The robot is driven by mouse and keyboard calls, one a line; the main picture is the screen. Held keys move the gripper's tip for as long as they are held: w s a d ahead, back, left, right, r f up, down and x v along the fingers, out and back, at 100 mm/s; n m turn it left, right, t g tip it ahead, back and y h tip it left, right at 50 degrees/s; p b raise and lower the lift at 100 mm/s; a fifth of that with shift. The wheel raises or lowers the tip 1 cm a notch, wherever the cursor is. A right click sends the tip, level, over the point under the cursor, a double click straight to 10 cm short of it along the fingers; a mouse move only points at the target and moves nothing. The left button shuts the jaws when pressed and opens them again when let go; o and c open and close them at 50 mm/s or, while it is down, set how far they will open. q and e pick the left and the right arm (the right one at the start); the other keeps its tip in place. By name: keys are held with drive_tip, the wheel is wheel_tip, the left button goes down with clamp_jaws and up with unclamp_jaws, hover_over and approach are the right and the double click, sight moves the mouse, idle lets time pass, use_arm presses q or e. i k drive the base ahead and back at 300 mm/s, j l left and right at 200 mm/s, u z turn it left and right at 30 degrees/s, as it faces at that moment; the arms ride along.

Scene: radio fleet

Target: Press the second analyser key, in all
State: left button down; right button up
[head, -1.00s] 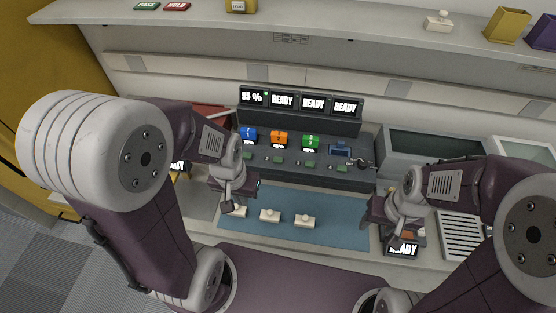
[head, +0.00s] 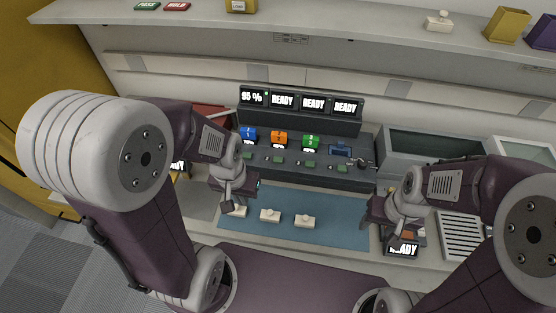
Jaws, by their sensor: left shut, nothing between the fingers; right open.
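A dark console (head: 335,178) stands at the back of the bench. Its row of small green keys (head: 279,160) lies in front of numbered blocks: blue 1 (head: 248,133), orange 2 (head: 279,138) and green 3 (head: 310,142). I cannot tell for sure which keys are the analyser's. The screens above read 95 % (head: 252,97) and READY (head: 283,101). My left gripper (head: 227,207) is shut and empty, pointing down beside the leftmost white knobbed block (head: 239,211), partly hiding it. My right gripper (head: 392,236) is open at the mat's right end, near a READY display (head: 403,249).
Two more white knobbed blocks (head: 270,215) (head: 304,221) sit on the blue mat (head: 335,232). A grey bin (head: 440,143) stands right of the console, with a white slotted rack (head: 462,236) below it. A shelf (head: 330,22) runs overhead.

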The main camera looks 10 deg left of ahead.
sight(279, 160)
drive_tip(key=k+j+z, duration=0.1)
drive_tip(key=j+z, duration=0.15)
drive_tip(key=z, duration=0.2)
drive_tip(key=k+j+z, duration=0.1)
drive_tip(key=z, duration=0.4)
drive_tip(key=j, duration=0.1)
